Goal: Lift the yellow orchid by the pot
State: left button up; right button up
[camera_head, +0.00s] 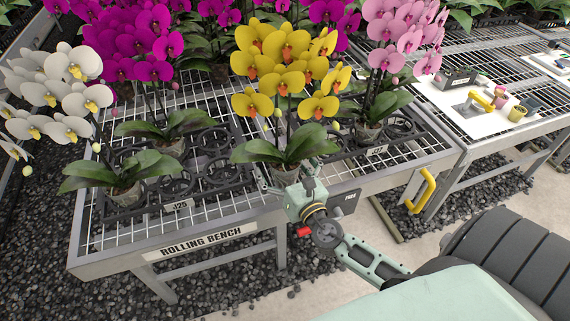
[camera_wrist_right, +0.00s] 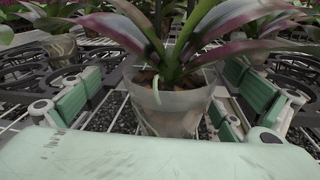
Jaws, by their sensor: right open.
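The yellow orchid (camera_head: 285,70) stands at the front of the rolling bench in the head view, with broad green leaves (camera_head: 285,146) low over its pot. In the wrist view its translucent pot (camera_wrist_right: 172,105) is upright, with bark and a pale root inside. My right gripper (camera_head: 292,187) is at the bench's front edge, at the pot. In the wrist view its green-padded fingers (camera_wrist_right: 165,100) are open, one on each side of the pot, with a gap visible on the left. Contact on the right side is hard to tell. My left gripper is not in view.
A white orchid (camera_head: 62,92) stands to the left, magenta ones (camera_head: 140,40) behind, and a pink one (camera_head: 392,38) to the right. Black ring trays (camera_head: 205,172) lie on the wire bench (camera_head: 110,235). A second bench with a white board (camera_head: 462,108) is at right.

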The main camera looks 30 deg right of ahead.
jog(key=shift+c, duration=0.4)
jog(key=shift+r, duration=0.1)
jog(key=c, duration=1.8)
jog(key=shift+r, duration=0.1)
